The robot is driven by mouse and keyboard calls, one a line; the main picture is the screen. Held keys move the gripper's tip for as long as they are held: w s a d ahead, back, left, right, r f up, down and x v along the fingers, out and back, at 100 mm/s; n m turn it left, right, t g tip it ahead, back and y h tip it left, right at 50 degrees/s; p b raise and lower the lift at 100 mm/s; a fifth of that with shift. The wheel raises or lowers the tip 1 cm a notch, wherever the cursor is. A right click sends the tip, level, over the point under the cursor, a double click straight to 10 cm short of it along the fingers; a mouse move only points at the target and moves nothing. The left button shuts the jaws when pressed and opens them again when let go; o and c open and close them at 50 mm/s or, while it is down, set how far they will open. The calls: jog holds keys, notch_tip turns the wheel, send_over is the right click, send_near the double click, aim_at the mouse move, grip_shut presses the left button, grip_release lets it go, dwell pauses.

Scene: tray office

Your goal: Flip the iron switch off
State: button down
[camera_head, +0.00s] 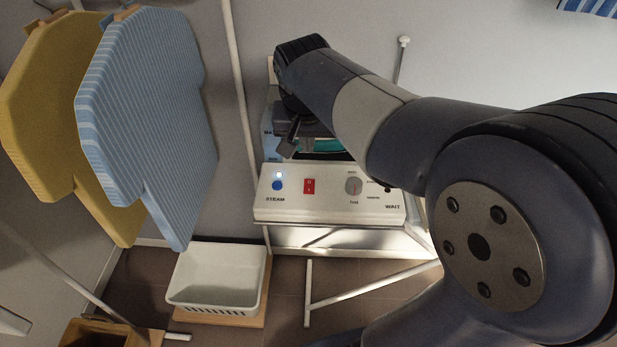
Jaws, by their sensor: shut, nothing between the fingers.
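The iron station is a white panel (328,208) on a white stand, with a red rocker switch (309,186) left of its middle. A blue button (277,185) marked STEAM sits left of the switch, with a lit white light above it. My gripper (287,150) is shut and empty, above and behind the panel, apart from the switch. The switch's tilt is too small to tell. My arm hides part of the station's right and back.
Blue striped (160,110) and yellow (45,120) ironing boards hang on the left. A white basket (216,275) stands on the floor below them. A white pole (238,85) rises left of the station. The space in front of the panel is clear.

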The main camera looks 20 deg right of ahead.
aim_at(308, 183)
jog(key=shift+f, duration=0.1)
jog(key=x, duration=1.2)
jog(key=shift+s+f, duration=0.2)
jog(key=shift+f, duration=0.75)
jog(key=shift+w, duration=0.1)
jog(key=shift+f, duration=0.3)
jog(key=shift+r, duration=0.1)
